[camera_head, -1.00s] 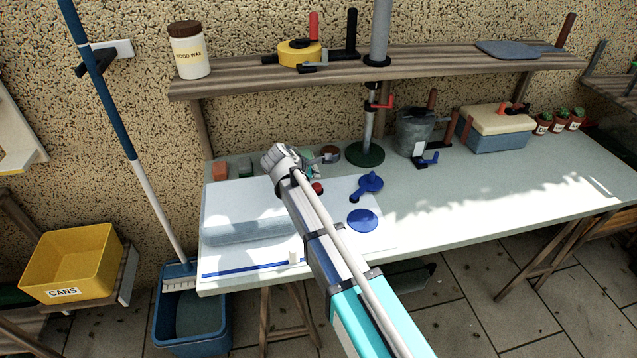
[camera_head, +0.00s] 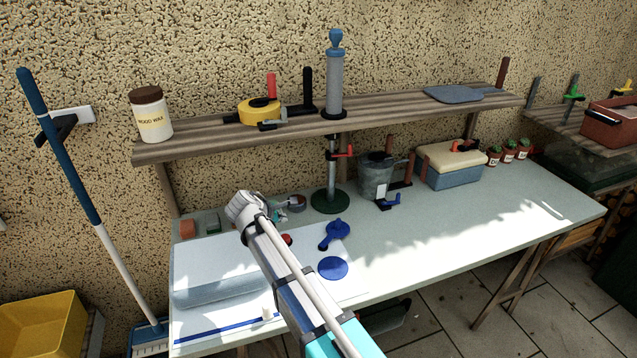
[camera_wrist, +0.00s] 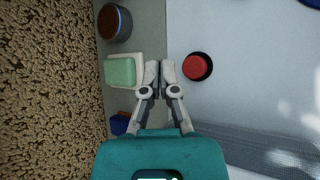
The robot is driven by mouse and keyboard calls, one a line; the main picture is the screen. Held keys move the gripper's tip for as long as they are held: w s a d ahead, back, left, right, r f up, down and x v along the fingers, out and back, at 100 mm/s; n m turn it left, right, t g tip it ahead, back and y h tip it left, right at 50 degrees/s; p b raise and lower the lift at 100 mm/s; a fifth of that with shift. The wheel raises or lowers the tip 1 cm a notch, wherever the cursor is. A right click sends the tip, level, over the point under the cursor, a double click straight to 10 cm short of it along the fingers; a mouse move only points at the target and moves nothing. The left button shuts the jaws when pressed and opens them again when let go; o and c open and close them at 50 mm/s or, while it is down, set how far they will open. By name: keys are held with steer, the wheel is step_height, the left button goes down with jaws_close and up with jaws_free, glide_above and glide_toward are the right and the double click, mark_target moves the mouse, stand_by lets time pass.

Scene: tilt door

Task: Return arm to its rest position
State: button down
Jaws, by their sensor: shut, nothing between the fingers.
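My gripper (camera_wrist: 160,72) shows in the wrist view with its two fingers together and nothing between them. It is over the workbench (camera_head: 440,230), close to a red round button (camera_wrist: 196,67) in a black ring. In the head view my arm reaches in from the bottom over a white panel (camera_head: 325,288) on the bench, and the wrist mostly hides the gripper. The red button (camera_head: 287,239) shows just right of my arm. A grey-blue sloped door-like part (camera_head: 215,287) lies on the panel to the left of my arm.
A green block (camera_wrist: 121,71) lies near the fingers. A blue knob (camera_head: 338,230) and a blue disc (camera_head: 332,267) are right of my arm. A green-based stand (camera_head: 330,202) rises behind, below a wooden shelf (camera_head: 400,108).

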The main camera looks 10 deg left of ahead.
steer(key=s+d+f+m+g+y+p, duration=0.1)
steer(key=s+d+m+g+p, duration=0.2)
steer(key=d+m, duration=1)
steer(key=s+d+m+g+p, duration=0.15)
steer(key=s+d+g, duration=0.3)
steer(key=d, duration=1.75)
steer(key=s+d+m+y+p, duration=0.1)
steer(key=s+d+m+y, duration=0.1)
steer(key=s+d+m, duration=0.6)
steer(key=shift+s+d+r+g+y, duration=0.3)
steer(key=shift+s+d+r+g, duration=0.15)
steer(key=shift+d, duration=0.2)
